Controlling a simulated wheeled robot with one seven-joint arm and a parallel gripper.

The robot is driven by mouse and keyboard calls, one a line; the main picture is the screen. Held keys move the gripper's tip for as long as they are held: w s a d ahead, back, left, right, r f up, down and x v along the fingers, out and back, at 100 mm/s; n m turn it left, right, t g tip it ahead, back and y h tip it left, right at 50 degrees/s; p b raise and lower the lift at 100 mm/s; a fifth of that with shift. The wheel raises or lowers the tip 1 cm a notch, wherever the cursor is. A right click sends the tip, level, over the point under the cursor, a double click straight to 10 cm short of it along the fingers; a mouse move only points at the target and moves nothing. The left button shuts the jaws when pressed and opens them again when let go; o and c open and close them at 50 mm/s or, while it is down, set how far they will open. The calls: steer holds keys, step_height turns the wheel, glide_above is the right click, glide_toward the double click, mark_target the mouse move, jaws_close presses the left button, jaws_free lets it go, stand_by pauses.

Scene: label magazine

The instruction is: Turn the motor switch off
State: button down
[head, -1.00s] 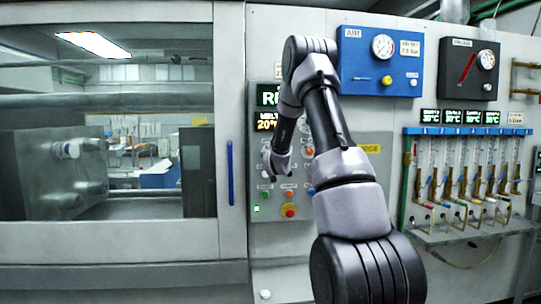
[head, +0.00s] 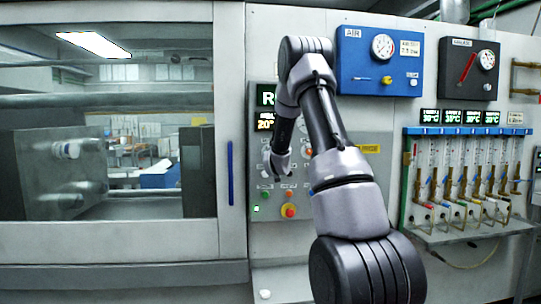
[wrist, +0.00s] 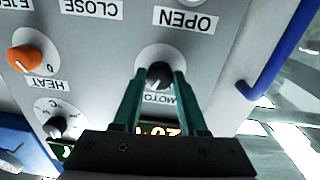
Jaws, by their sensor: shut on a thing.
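The motor switch (wrist: 159,74) is a black knob on a pale round dial, with a partly covered label reading "MOTO". It appears upside down in the wrist view. My gripper (wrist: 160,82) has its two green fingers on either side of the knob and is shut on it. A small white pointer mark shows low on the knob; its exact setting is hard to read. In the head view my arm hides the switch and the fingertips, in front of the grey control panel (head: 262,181).
An orange HEAT knob (wrist: 25,57) and a °C dial (wrist: 55,127) sit beside the switch. A blue handle (wrist: 272,58) stands out close by. In the head view, a red button (head: 289,211) is below and a blue AIR panel (head: 350,65) is at upper right.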

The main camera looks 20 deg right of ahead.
steer(key=n, duration=1.2)
steer(key=shift+f, duration=0.1)
stand_by(0.4)
steer(key=shift+c, duration=2.2)
jaws_free()
steer(key=shift+s, duration=0.1)
steer(key=v, duration=1)
steer(key=shift+s, duration=0.4)
